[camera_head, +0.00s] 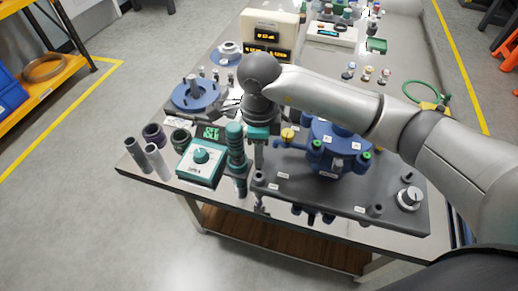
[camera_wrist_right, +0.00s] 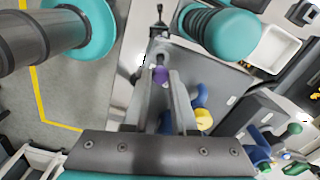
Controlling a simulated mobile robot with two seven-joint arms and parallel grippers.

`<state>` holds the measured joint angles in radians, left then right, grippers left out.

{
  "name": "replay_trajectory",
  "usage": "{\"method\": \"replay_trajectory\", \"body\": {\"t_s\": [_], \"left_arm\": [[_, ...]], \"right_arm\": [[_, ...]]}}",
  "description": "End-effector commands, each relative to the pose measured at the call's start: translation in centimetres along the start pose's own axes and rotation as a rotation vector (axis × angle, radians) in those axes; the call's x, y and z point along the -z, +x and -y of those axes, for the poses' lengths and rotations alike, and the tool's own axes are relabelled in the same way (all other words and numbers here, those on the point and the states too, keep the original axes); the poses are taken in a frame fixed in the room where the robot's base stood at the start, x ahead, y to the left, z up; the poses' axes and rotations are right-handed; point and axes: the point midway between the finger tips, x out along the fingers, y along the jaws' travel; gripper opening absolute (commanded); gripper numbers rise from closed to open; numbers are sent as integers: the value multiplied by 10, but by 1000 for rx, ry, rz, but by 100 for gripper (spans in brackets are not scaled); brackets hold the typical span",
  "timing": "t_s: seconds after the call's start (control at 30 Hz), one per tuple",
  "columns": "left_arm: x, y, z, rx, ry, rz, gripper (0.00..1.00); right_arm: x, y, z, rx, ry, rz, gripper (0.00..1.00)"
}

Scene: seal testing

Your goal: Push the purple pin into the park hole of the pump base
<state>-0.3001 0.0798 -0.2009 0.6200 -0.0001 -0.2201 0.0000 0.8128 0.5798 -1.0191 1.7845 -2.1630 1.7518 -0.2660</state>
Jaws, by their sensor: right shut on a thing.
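My right gripper (camera_head: 259,168) points down over the left end of the dark grey pump base (camera_head: 320,200). Its fingers are shut on the purple pin (camera_wrist_right: 160,74), which shows between the fingertips in the wrist view, where the gripper (camera_wrist_right: 162,84) also shows. In the head view the fingers hide the pin. A short dark round boss (camera_head: 258,178) stands on the base's left end, just below the fingertips; I cannot tell whether it is the park hole or whether the pin touches it. My left gripper is not in view.
The blue pump body (camera_head: 335,150) with a yellow knob (camera_head: 288,134) stands right of the gripper. A teal ribbed column (camera_head: 236,150) stands close on its left, beside a teal-and-white control box (camera_head: 201,158). Grey tubes (camera_head: 136,153) stand at the left table edge.

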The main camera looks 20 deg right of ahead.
Motion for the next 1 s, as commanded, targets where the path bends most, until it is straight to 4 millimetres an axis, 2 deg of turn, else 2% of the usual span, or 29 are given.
{"method": "replay_trajectory", "body": {"t_s": [0.57,1.0], "left_arm": [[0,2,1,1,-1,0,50],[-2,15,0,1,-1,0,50]], "right_arm": [[0,2,0,0,0,0,0],[0,17,0,0,0,-1,0]]}}
